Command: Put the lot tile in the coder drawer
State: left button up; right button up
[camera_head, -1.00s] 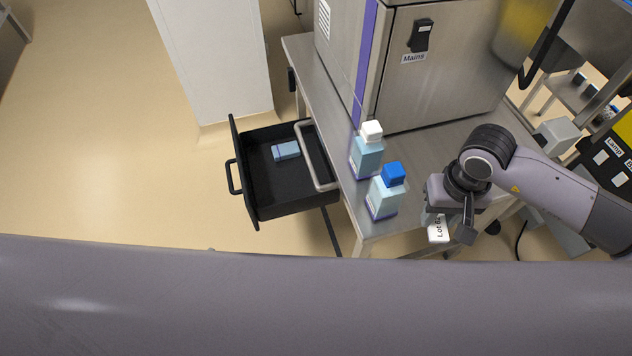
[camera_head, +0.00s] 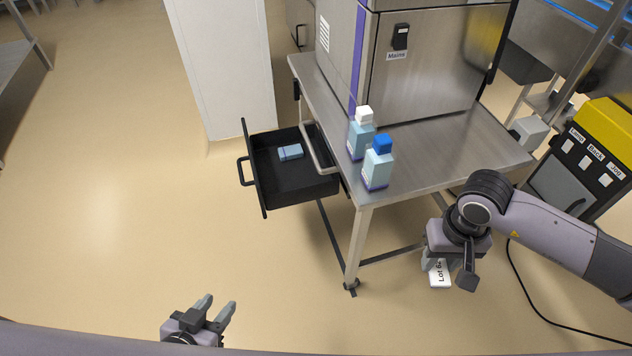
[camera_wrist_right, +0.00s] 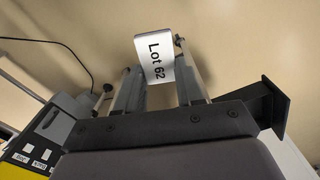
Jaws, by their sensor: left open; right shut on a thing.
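The white lot tile (camera_head: 439,273), marked "Lot 62" in the right wrist view (camera_wrist_right: 157,58), is held between the fingers of my right gripper (camera_head: 440,262). It hangs to the right of the table's front corner, over the floor in the head view. The black coder drawer (camera_head: 293,182) is pulled out at the table's left side. A small blue block (camera_head: 290,152) lies inside it. My left gripper (camera_head: 216,306) is open and empty at the bottom of the head view, below the drawer and apart from it.
Two bottles, one white-capped (camera_head: 361,138) and one blue-capped (camera_head: 377,168), stand on the steel table (camera_head: 440,160) beside the drawer. The steel machine (camera_head: 425,75) stands behind them. A yellow-topped control box (camera_head: 608,125) is at right. Floor left of the drawer is clear.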

aim_at(287, 187)
jog(key=k+z, duration=0.15)
jog(key=z, duration=0.15)
jog(key=k+z, duration=0.3)
jog(key=i+j+z, duration=0.1)
jog(key=z, duration=0.25)
jog(key=i+j+z, duration=0.1)
jog(key=z, duration=0.25)
jog(key=i+j, duration=0.1)
jog(key=j, duration=0.45)
jog(key=i+j, duration=0.1)
jog(key=j, duration=0.45)
jog(key=i+j, duration=0.1)
jog(key=j, duration=0.5)
jog(key=i+j, duration=0.1)
jog(key=j, duration=0.45)
jog(key=i+j, duration=0.15)
jog(key=j, duration=0.4)
jog(key=i+j, duration=0.1)
jog(key=j, duration=0.45)
jog(key=i+j, duration=0.1)
jog(key=j, duration=0.45)
